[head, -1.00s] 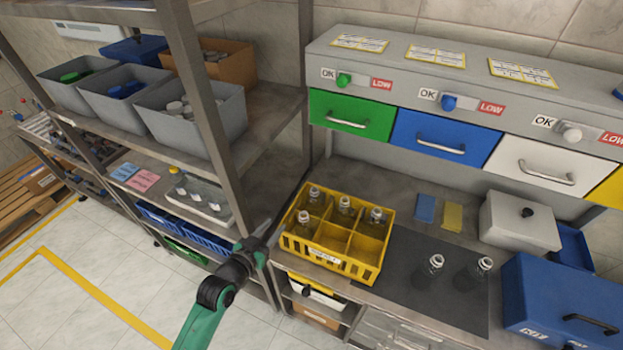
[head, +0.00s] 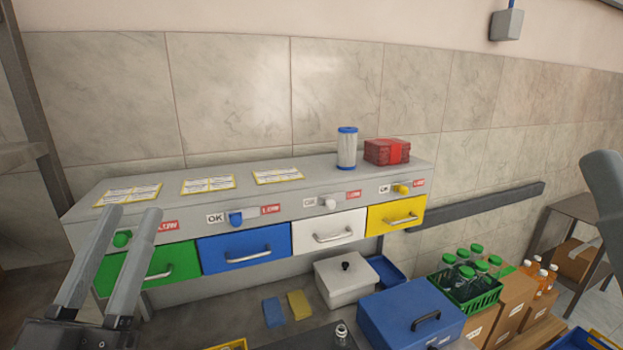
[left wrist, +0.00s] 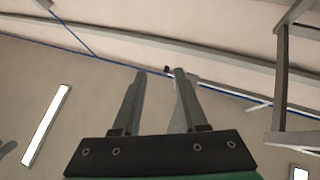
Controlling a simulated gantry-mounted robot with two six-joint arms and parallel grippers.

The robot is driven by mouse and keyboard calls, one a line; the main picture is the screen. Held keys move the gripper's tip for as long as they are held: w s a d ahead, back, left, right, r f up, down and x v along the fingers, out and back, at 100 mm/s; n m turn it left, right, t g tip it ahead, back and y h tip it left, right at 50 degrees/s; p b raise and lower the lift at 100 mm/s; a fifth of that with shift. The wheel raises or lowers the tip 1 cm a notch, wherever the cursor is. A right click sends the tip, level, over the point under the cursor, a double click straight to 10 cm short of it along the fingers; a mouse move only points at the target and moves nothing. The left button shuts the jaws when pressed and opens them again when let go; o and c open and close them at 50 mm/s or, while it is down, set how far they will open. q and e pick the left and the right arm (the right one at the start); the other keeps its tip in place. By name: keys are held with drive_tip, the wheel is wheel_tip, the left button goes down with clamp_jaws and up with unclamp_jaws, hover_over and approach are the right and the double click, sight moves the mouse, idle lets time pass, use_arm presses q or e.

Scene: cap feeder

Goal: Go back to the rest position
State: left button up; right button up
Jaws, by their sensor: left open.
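My left gripper (head: 137,212) is raised at the lower left of the head view, fingers pointing up. It is open and empty, with a clear gap between its two grey fingers. In the left wrist view its fingers (left wrist: 158,72) are apart with nothing between them, against the bare ceiling. In the head view the fingers overlap the green drawer (head: 150,265) of the cap feeder (head: 330,190); no touch can be made out. A grey bar at the right edge may be part of my right gripper; its jaws cannot be made out.
Blue (head: 245,248), white (head: 330,232) and yellow (head: 397,213) drawers are shut. Below are a lidded white box (head: 345,280), a blue case (head: 410,312) and a green crate (head: 478,298) of green-capped bottles. A filter-like cylinder (head: 347,150) and red bundle (head: 387,151) stand on the feeder.

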use_arm(q)
drive_tip(key=s+d+r+t, duration=0.2)
drive_tip(key=s+r, duration=0.6)
drive_tip(key=r, duration=0.1)
wheel_tip(320, 180, up, 22)
drive_tip(key=p, duration=2.2)
drive_tip(key=shift+a+f+n+h+p, duration=0.15)
drive_tip(key=shift+a+n+h+p, duration=0.05)
drive_tip(key=shift+n+h+p, duration=0.1)
